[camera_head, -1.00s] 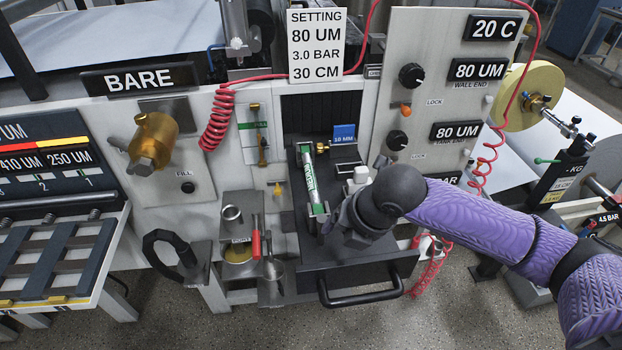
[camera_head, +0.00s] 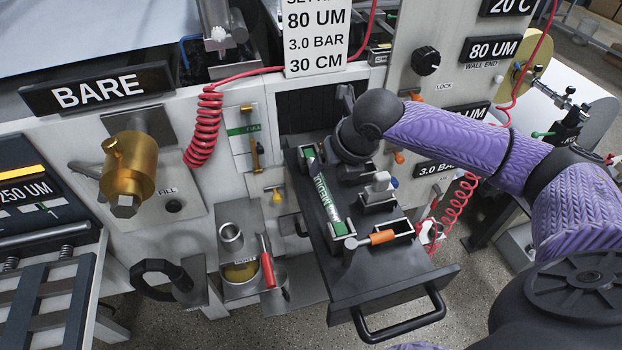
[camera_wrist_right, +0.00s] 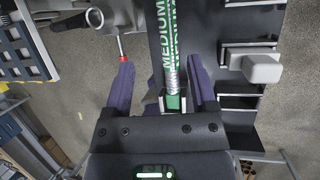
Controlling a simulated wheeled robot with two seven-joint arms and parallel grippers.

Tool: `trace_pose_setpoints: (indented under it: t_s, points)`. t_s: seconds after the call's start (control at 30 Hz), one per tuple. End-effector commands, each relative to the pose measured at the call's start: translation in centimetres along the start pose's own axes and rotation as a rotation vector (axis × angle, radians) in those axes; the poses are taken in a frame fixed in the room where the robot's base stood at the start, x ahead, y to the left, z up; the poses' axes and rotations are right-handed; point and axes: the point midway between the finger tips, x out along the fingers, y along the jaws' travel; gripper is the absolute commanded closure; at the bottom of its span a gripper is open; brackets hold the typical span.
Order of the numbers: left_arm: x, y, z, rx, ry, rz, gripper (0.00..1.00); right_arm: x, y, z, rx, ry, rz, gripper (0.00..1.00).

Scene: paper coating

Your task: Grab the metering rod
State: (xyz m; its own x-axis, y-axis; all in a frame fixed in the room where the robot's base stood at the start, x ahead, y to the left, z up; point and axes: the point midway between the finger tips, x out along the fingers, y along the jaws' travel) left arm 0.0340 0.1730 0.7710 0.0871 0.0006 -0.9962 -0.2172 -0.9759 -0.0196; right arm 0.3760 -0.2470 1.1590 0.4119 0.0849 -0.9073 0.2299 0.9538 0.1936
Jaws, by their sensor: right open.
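The metering rod (camera_head: 326,192) lies lengthwise in the pulled-out black drawer (camera_head: 350,283). It is a slim rod with a green and white label reading MEDIUM, its ends in small holders. In the right wrist view the rod (camera_wrist_right: 171,72) runs between the fingers of my right gripper (camera_wrist_right: 162,82), which is open. I cannot tell how far the fingertips are above it. In the head view my right gripper (camera_head: 351,143) is over the drawer's back part, beside the rod's far end, and its fingertips are hidden. My left gripper is not in view.
An orange-handled piece (camera_head: 383,237) and a white block (camera_head: 383,181) sit in holders right of the rod. The drawer handle (camera_head: 400,318) sticks out in front. Left are a red-handled tool (camera_head: 267,263), metal cups and a brass valve (camera_head: 129,168). A red coiled hose hangs above.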

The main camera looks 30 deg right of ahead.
Motion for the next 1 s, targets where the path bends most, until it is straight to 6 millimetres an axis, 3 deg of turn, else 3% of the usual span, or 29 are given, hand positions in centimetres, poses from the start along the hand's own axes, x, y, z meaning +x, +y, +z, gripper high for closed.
trace_pose_setpoints:
  t_s: [0.4, 0.67, 1.0]
  points:
    - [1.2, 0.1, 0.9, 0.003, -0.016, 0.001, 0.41, 7.4, -0.8, -0.3, 0.000, 0.001, 0.000, 0.27]
    - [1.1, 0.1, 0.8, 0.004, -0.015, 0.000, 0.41, 7.7, -0.8, -0.2, -0.001, 0.000, 0.000, 0.29]
    - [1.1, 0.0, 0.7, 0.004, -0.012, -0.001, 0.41, 7.7, -0.8, -0.2, -0.001, 0.000, 0.000, 1.00]
